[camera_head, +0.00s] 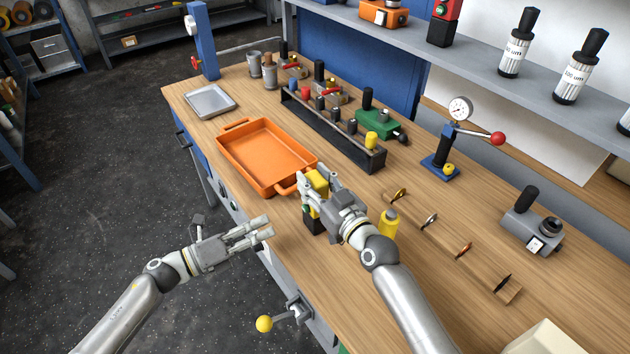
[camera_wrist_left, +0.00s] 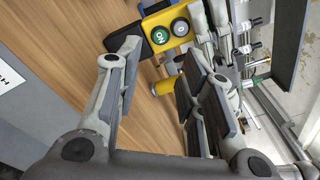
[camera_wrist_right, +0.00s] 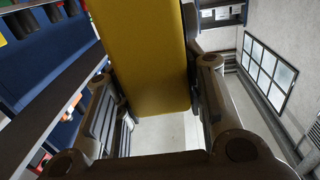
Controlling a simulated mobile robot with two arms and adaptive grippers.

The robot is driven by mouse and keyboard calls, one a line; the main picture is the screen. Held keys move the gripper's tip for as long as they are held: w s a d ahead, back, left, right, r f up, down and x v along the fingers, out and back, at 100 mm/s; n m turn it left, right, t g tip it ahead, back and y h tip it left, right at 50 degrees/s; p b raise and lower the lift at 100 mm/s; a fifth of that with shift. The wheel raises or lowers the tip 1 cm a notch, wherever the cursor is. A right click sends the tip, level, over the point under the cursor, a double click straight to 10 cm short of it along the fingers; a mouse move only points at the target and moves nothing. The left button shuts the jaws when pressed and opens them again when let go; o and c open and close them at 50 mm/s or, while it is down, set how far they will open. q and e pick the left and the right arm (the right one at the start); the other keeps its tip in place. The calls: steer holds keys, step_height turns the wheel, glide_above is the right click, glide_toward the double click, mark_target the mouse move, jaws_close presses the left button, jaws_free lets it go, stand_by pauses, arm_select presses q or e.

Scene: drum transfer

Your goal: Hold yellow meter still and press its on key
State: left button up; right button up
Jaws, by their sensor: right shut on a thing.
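The yellow meter (camera_head: 318,181) has a black end and is held over the bench near the orange tray. My right gripper (camera_head: 322,192) is shut on it, and its yellow body (camera_wrist_right: 147,60) fills the space between the fingers in the right wrist view. In the left wrist view the meter's face (camera_wrist_left: 168,25) shows a green ON key (camera_wrist_left: 159,36) beside a grey key (camera_wrist_left: 180,28). My left gripper (camera_head: 265,226) is open and empty, left of the meter and apart from it. Its fingers point toward the key face.
An orange tray (camera_head: 231,154) lies just behind the meter. A yellow bottle (camera_head: 389,224) stands right of my right wrist. A black rack (camera_head: 335,132) holds several items. A hook strip (camera_head: 436,238) and dial gauge stand (camera_head: 440,166) are to the right. The bench front edge is near my left gripper.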

arm_select(q)
steer(key=c, duration=0.4)
steer(key=shift+n, duration=0.8)
jaws_close()
steer(key=shift+w+d+n, duration=0.3)
steer(key=shift+d+n, duration=0.2)
steer(key=shift+n, duration=3.4)
steer(key=shift+w+d+n, duration=0.35)
steer(key=shift+d+n, duration=0.15)
steer(key=shift+n, duration=3.4)
steer(key=shift+w+d+n, duration=0.3)
steer(key=shift+d+n, duration=0.2)
steer(key=shift+n, duration=3.4)
